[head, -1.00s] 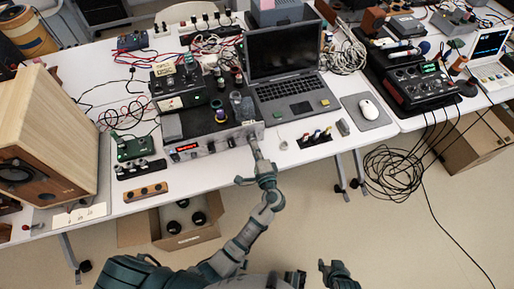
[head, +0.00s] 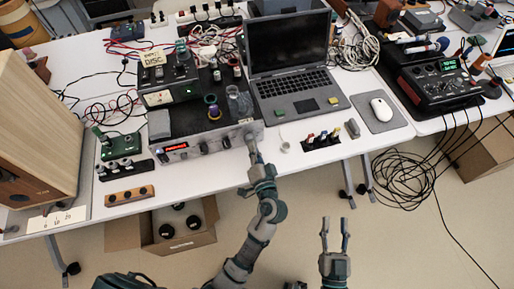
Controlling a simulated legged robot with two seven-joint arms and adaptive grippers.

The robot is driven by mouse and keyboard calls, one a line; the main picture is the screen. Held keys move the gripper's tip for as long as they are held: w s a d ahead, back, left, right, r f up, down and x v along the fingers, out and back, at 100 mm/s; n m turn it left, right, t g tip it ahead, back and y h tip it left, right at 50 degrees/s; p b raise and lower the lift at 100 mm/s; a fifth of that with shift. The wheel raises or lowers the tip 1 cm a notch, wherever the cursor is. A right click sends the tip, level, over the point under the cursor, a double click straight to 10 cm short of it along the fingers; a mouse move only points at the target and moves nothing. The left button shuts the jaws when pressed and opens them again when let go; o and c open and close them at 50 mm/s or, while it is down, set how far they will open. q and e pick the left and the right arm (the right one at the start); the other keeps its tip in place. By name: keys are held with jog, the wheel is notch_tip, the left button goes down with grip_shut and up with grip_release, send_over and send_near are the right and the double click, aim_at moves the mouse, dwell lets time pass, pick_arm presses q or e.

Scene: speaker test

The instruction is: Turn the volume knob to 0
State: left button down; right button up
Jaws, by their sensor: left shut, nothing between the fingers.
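The amplifier, with a silver front panel (head: 215,145) and a red lit display (head: 176,148), stands at the front edge of the table. Small dark knobs, one at the middle (head: 203,149) and one farther right (head: 227,142), sit on its panel. I cannot read which is the volume knob. My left gripper (head: 250,137) is at the right end of the panel, its shut fingertips at or very near the panel face and hiding part of it. No object shows between them. My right gripper (head: 335,222) is open and empty, in front of the table over the floor.
An open laptop (head: 292,88) stands right of the amplifier. A wooden speaker (head: 35,125) is at the left, and a wooden block with knobs (head: 129,195) lies near the front edge. A cardboard box (head: 190,240) is below the table. Coiled cables (head: 405,175) lie right.

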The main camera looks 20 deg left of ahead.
jog(key=shift+s+r+t, duration=0.2)
jog(key=shift+r+t, duration=0.2)
jog(key=shift+r, duration=0.1)
jog(key=shift+s+r+t, duration=0.15)
jog(key=shift+r+t, duration=0.25)
jog(key=shift+r, duration=0.1)
